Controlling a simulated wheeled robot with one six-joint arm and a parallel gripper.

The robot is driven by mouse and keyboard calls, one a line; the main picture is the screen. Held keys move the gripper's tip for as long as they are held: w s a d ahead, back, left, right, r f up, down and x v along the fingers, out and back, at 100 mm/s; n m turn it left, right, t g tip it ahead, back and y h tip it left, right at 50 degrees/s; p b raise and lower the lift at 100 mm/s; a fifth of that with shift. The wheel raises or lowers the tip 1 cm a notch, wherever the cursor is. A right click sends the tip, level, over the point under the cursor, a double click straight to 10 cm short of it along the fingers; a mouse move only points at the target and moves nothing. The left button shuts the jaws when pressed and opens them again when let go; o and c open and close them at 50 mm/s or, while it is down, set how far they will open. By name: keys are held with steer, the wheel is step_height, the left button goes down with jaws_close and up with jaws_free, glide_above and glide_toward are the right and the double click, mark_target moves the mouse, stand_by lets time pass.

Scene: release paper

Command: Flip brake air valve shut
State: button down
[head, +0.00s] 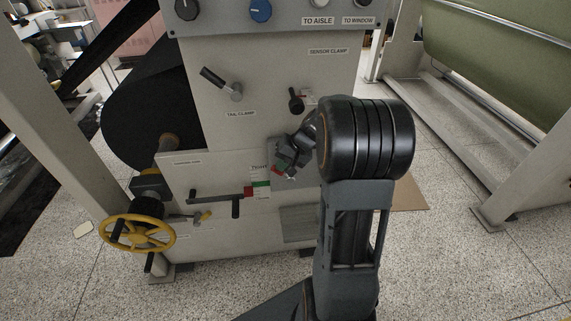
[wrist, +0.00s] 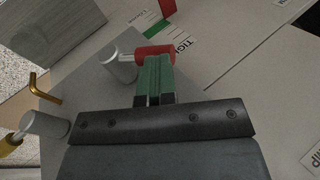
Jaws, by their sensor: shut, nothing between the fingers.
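A red valve handle (wrist: 155,53) on a grey round post (wrist: 119,66) stands out from a grey plate in the wrist view; no nameplate for it is readable. My gripper (wrist: 154,76) has its green fingers together and empty, their tips right at the red handle. I cannot tell whether they touch it, and they cover part of it. In the head view my gripper (head: 281,168) is low on the machine front, right of the scale labelled TIGHT, and a small red part (head: 275,170) shows beside it. My arm hides the area to the right.
A black-handled tail clamp lever (head: 220,83) and a sensor clamp knob (head: 296,99) sit above. A horizontal black bar (head: 215,198) and a yellow handwheel (head: 137,233) stand out at the left. A yellow-tipped fitting (wrist: 12,141) is near in the wrist view.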

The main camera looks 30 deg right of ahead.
steer(key=shift+a, duration=0.15)
stand_by(0.4)
steer(key=shift+r, duration=0.1)
steer(key=s+d, duration=0.7)
steer(key=d, duration=0.3)
steer(key=shift+s+d+r, duration=0.15)
steer(key=shift+s+r, duration=0.05)
steer(key=shift+r, duration=0.15)
stand_by(0.4)
